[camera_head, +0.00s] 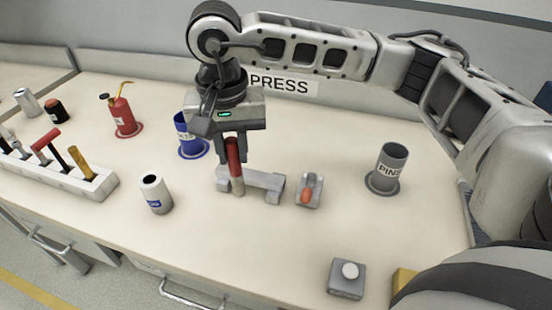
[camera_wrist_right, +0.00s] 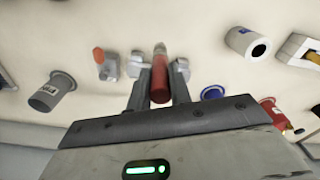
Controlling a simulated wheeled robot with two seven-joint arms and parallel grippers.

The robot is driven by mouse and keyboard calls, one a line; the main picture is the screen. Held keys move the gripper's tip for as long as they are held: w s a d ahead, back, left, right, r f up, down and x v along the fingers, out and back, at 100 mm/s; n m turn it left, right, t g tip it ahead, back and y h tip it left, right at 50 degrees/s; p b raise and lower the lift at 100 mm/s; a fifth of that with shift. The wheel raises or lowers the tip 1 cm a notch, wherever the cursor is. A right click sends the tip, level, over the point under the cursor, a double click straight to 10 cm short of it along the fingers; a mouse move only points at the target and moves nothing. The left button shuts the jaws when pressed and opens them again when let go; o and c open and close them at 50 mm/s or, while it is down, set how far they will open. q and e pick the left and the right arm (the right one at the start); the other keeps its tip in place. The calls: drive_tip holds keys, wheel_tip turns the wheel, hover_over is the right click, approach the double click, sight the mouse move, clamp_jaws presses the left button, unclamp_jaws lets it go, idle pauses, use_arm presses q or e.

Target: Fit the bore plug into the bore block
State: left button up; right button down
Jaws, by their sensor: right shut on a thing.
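My right gripper (camera_head: 234,158) points down and is shut on a red-handled pin with a grey metal end, which looks like the bore plug (camera_head: 233,158). The plug is nearly upright, metal end down. It also shows between the fingers in the right wrist view (camera_wrist_right: 160,78). A low grey piece with raised ends (camera_head: 262,180) lies right at the plug's lower end and may be the bore block. The plug overlaps its left part in the head view. I cannot tell whether they touch, and no bore shows. My left gripper is not in view.
A small grey holder with an orange-red part (camera_head: 309,190) lies just right. A white cylinder (camera_head: 155,193) stands left, a blue cup (camera_head: 190,135) behind, a grey PINS cup (camera_head: 388,168) right. A button box (camera_head: 347,278) sits near the front edge. The front middle is clear.

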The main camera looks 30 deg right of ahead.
wheel_tip(320, 180, up, 5)
drive_tip(key=w+a+m, duration=0.1)
drive_tip(key=a+m, duration=0.1)
drive_tip(key=m, duration=0.3)
use_arm(q)
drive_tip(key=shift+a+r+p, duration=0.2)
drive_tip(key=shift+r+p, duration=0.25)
drive_tip(key=shift+p, duration=0.45)
use_arm(e)
drive_tip(key=w+d+f, duration=0.3)
drive_tip(key=d+f, duration=0.3)
drive_tip(key=w+d+f+m, duration=0.1)
drive_tip(key=w+d+f, duration=0.1)
drive_tip(key=d+f, duration=0.4)
drive_tip(key=shift+w+d+f, duration=0.2)
drive_tip(key=shift+w+d, duration=0.2)
drive_tip(key=shift+f, duration=0.15)
drive_tip(key=c, duration=1.3)
unclamp_jaws()
